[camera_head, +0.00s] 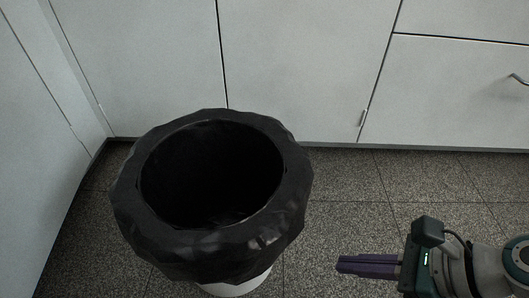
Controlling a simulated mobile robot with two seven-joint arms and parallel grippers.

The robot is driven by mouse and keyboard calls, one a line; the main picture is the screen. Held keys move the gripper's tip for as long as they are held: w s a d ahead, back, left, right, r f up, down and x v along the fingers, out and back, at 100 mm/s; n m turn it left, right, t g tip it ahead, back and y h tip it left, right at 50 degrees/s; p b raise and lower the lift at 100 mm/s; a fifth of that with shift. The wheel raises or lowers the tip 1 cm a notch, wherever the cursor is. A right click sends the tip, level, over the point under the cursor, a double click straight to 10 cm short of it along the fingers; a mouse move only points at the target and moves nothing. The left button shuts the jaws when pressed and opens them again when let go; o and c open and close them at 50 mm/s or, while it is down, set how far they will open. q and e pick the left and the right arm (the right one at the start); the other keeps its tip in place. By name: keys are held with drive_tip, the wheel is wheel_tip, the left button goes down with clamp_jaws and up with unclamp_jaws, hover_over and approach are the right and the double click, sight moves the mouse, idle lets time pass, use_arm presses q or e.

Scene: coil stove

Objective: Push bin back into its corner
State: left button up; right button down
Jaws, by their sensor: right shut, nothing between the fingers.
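The bin (218,254) stands upright on the tiled floor, left of the picture's middle. A black liner covers its rim and upper side, and a bit of its white base (236,286) shows below. Its inside looks dark and I cannot make out any contents. The corner (106,140) where the cabinets meet is behind it and to the left, with some floor between. My right gripper (342,264) is at the lower right, pointing left, with purple fingers shut and empty. It is to the right of the bin and apart from it. My left gripper is not in view.
White cabinet fronts (290,60) run along the back, and another white panel (35,150) stands along the left. A drawer handle (518,79) sticks out at the upper right. Speckled floor tiles (350,200) are clear to the right of the bin.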

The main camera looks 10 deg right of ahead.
sight(276, 250)
drive_tip(key=w+a+f+b, duration=0.1)
drive_tip(key=w+a, duration=0.1)
drive_tip(key=w+a+f+b, duration=0.3)
drive_tip(key=w+a+f, duration=0.1)
drive_tip(key=a, duration=0.1)
drive_tip(key=shift+w+a+f+b, duration=0.1)
drive_tip(key=shift+w+f+b, duration=0.1)
drive_tip(key=shift+w+b, duration=0.15)
drive_tip(key=shift+s, duration=0.1)
